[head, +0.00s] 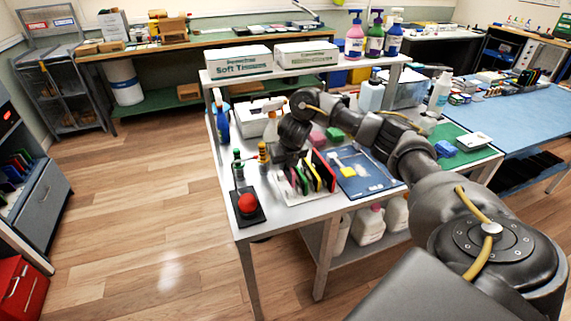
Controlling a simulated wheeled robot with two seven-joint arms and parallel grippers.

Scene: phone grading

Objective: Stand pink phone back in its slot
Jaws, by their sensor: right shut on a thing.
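My right arm reaches in from the right over the metal table. Its gripper (290,160) points down at the left end of the white phone rack (296,198). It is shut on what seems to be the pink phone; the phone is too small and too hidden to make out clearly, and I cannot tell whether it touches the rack. Several phones with coloured edges, among them red, green and yellow, stand tilted in the rack (318,172). My left gripper is not in view.
A red button on a black base (247,204) and small bottles (262,155) stand left of the rack. A blue mat (370,183) with a yellow-ended tool lies to its right. Pink and green blocks (335,134) lie behind. The table's front strip is clear.

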